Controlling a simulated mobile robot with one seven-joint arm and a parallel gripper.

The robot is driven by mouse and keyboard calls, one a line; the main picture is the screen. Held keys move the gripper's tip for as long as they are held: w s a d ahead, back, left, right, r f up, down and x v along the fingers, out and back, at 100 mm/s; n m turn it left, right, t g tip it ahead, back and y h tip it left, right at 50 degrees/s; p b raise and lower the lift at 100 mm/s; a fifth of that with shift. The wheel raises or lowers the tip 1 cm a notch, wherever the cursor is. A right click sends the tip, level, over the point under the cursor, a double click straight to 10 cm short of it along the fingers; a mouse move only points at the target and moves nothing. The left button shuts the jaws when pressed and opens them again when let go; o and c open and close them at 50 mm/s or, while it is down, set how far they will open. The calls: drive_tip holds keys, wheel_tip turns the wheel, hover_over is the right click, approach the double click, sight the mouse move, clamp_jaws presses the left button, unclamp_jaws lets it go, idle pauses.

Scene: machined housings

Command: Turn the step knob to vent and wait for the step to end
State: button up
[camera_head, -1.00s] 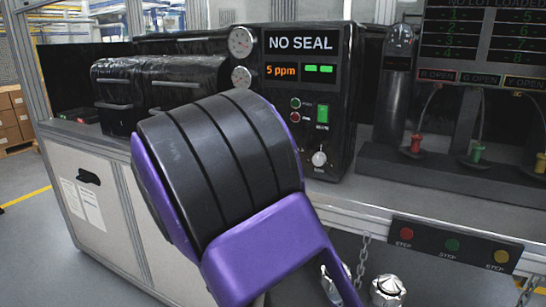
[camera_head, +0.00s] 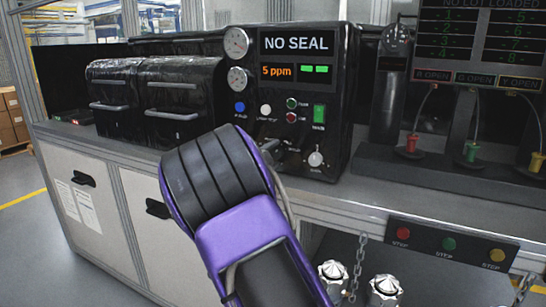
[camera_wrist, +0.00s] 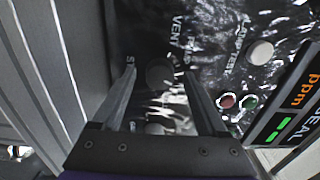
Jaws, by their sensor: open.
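The black control panel (camera_head: 345,110) reads "NO SEAL" and "5 ppm", with two green lights lit beside the reading. My gripper (camera_head: 280,146) is at the panel's lower left front, partly hidden by my purple wrist. In the wrist view my gripper (camera_wrist: 168,82) is open, its two fingers apart and pointing at the panel face. A dark round shape, apparently the step knob (camera_wrist: 158,73), shows dimly between the fingertips, near the labels "VENT" and "PUMP". I cannot read its pointer or tell whether the fingers touch it.
A blue button (camera_head: 240,107), a white button (camera_head: 265,110), a green switch (camera_head: 319,116) and a pale knob (camera_head: 316,158) surround that area. Two gauges (camera_head: 236,42) sit on the upper left.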

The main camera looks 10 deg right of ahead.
drive_tip(key=shift+c, duration=0.2)
clamp_jaws()
drive_tip(key=shift+r+n+p, duration=0.1)
drive_tip(key=shift+n+p, duration=0.2)
drive_tip(key=shift+n, duration=0.1)
drive_tip(key=n+p, duration=0.2)
drive_tip(key=n, duration=0.1)
drive_tip(key=shift+r, duration=0.1)
drive_tip(key=n+p, duration=0.3)
drive_tip(key=n, duration=0.2)
drive_tip(key=n+p, duration=0.3)
drive_tip(key=n, duration=0.1)
drive_tip(key=shift+n, duration=0.4)
drive_tip(key=n+p, duration=0.1)
drive_tip(key=n, duration=0.3)
drive_tip(key=shift+f, duration=0.2)
drive_tip(key=shift+n, duration=0.3)
